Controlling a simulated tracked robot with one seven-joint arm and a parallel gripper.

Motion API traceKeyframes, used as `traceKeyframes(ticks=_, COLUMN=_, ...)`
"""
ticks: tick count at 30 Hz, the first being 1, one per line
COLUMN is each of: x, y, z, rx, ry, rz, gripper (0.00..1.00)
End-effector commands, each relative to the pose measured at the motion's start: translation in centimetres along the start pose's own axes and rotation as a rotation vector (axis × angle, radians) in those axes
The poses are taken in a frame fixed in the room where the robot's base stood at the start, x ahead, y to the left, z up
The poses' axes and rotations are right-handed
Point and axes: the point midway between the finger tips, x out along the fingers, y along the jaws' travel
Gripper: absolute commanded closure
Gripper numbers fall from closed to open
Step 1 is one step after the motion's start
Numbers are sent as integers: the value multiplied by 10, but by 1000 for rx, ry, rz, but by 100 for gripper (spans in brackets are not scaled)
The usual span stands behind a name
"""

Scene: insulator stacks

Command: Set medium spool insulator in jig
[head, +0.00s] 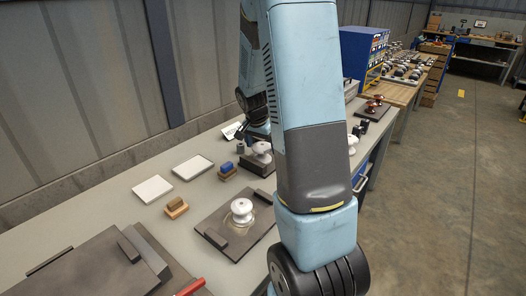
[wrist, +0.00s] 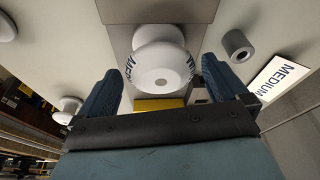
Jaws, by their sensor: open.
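A white spool insulator (wrist: 160,62) with dark lettering, partly readable as "MED", lies between the spread blue fingers of my gripper (wrist: 163,70) in the wrist view. My gripper is open, and I cannot tell whether a finger touches the spool. In the head view a white spool (head: 262,148) stands on a dark block behind my arm. Another white spool (head: 242,206) stands on a dark plate (head: 216,216) with raised blocks on two sides, which looks like a jig. My arm hides part of the bench.
A card marked "MEDIUM" (wrist: 284,78) and a grey hollow cylinder (wrist: 238,45) lie to the right in the wrist view. Two white trays (head: 152,189), small wood blocks (head: 176,208), a red-handled item (head: 190,287) and a larger dark plate (head: 90,272) are on the bench.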

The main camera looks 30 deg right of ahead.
Motion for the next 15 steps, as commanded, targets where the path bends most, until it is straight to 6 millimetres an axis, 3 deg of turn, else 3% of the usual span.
traceKeyframes(ticks=7, x=-44, y=0, z=0, rx=0, ry=2, rz=-3, gripper=0)
traceKeyframes(ticks=15, x=-73, y=0, z=-1, rx=1, ry=1, rz=-2, gripper=0)
